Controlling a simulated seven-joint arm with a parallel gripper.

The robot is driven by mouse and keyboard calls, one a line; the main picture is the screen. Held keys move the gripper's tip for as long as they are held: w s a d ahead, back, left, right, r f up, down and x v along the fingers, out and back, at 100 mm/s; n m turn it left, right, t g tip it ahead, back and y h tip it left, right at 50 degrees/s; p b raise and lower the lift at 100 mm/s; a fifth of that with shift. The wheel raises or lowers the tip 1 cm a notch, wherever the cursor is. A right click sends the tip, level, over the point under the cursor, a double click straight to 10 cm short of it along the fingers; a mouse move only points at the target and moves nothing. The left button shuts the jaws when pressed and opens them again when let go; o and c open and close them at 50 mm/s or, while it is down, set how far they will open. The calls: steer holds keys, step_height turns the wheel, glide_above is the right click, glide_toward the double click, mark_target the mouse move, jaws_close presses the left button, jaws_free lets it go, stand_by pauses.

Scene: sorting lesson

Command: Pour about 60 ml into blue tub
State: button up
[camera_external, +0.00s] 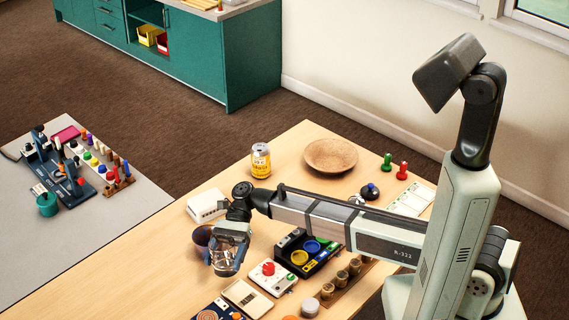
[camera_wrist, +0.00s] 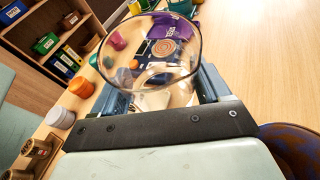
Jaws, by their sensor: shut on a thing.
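My gripper (camera_external: 228,246) is shut on a clear glass (camera_external: 224,264), held above the table near its left front part. In the wrist view the glass (camera_wrist: 150,48) sits between the jaws, its wide round rim toward the camera. How much liquid is in it I cannot tell. The blue tub (camera_external: 312,246) is a small round tub in a black tray (camera_external: 283,253), to the right of my gripper in the external view. A yellow tub (camera_external: 299,257) sits beside it in the tray. I cannot make out the blue tub in the wrist view.
A white box (camera_external: 206,204), a yellow can (camera_external: 261,160) and a wooden bowl (camera_external: 331,154) are farther back. A device with a red knob (camera_external: 268,275) lies between gripper and tray.

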mark_target(219, 248)
steer(key=w+r+m+g, duration=0.1)
steer(key=w+a+m+g, duration=0.1)
steer(key=g, duration=0.1)
steer(key=shift+r, duration=0.4)
steer(key=shift+w+a+r+m+g+y, duration=0.15)
steer(key=shift+w+r+m+g, duration=0.2)
steer(key=shift+r, duration=0.35)
steer(key=shift+w+a+r+m+g+y, duration=0.1)
steer(key=shift+w+r+m+g+y, duration=0.1)
steer(key=shift+r+m+g, duration=0.35)
steer(key=shift+r+m+g+y, duration=0.75)
steer(key=shift+r+m+g, duration=0.25)
steer(key=shift+m, duration=0.3)
steer(key=shift+r, duration=0.1)
steer(key=shift+w+r+m+g+y, duration=0.1)
steer(key=shift+r+m+g+y, duration=0.25)
steer(key=shift+m+y, duration=0.5)
steer(key=shift+w+r+m+g+y, duration=0.1)
steer(key=shift+r+m+g+y, duration=0.15)
steer(key=shift+r+m+y, duration=0.5)
steer(key=shift+w+a+f+m, duration=0.1)
steer(key=shift+w+a+m, duration=0.2)
steer(key=shift+m, duration=0.5)
steer(key=shift+w+a+r+m+y, duration=0.1)
steer(key=shift+w+r+m+y, duration=0.05)
steer(key=shift+w+m+y, duration=0.25)
steer(key=shift+w+a+r+m+y, duration=0.1)
steer(key=shift+w+m+y, duration=0.15)
steer(key=shift+y, duration=0.25)
